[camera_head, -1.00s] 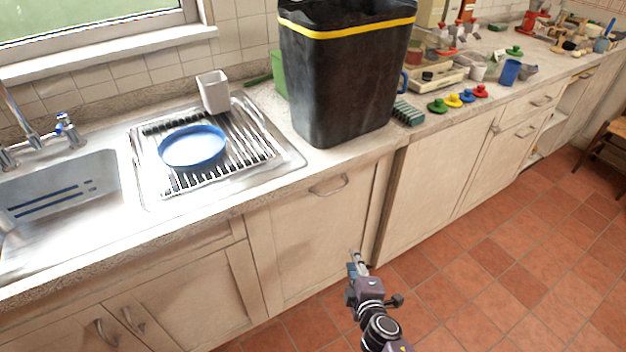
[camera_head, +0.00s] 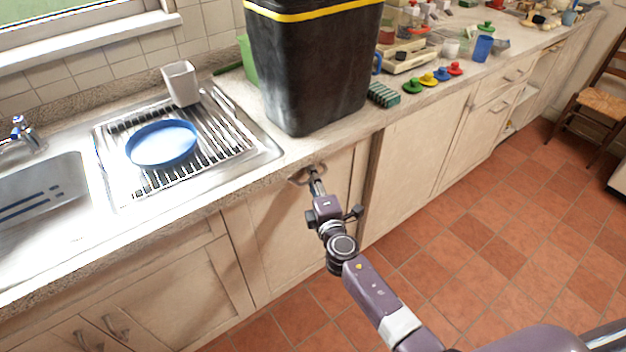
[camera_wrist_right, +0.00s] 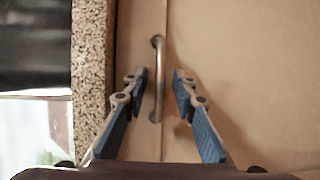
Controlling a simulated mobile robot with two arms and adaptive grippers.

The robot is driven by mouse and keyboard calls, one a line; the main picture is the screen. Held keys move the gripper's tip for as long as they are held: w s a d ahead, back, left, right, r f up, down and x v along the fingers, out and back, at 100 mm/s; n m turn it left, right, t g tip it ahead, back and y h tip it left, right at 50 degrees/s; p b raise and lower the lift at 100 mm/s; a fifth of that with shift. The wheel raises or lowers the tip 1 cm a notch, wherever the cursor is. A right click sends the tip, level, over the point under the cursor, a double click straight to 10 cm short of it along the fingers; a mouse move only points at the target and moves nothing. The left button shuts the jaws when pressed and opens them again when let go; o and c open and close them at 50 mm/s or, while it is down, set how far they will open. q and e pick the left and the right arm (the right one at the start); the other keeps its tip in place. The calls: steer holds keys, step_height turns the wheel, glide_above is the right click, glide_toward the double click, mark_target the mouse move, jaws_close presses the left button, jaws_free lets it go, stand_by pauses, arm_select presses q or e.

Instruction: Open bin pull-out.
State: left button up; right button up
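The bin pull-out (camera_head: 280,232) is a cream cabinet front below the counter, and it looks shut. Its curved metal handle (camera_head: 296,180) is near the top of the front. My right gripper (camera_head: 316,178) is at this handle and partly covers it in the head view. In the right wrist view, my right gripper (camera_wrist_right: 159,76) is open, its two blue-padded fingers apart. The handle (camera_wrist_right: 157,85) appears between them, closer to the left finger, with no clear contact. My left gripper is not in view.
A black bin with a yellow band (camera_head: 315,75) stands on the counter above. A drying rack (camera_head: 215,150) with a blue dish (camera_head: 163,144) and the sink (camera_head: 45,195) are to the left. The tiled floor (camera_head: 450,245) in front is clear; a chair (camera_head: 600,105) stands at far right.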

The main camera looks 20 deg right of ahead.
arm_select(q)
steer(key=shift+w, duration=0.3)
arm_select(e)
steer(key=shift+c, duration=0.2)
jaws_close()
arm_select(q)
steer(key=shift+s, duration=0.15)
arm_select(e)
steer(key=shift+f, duration=0.1)
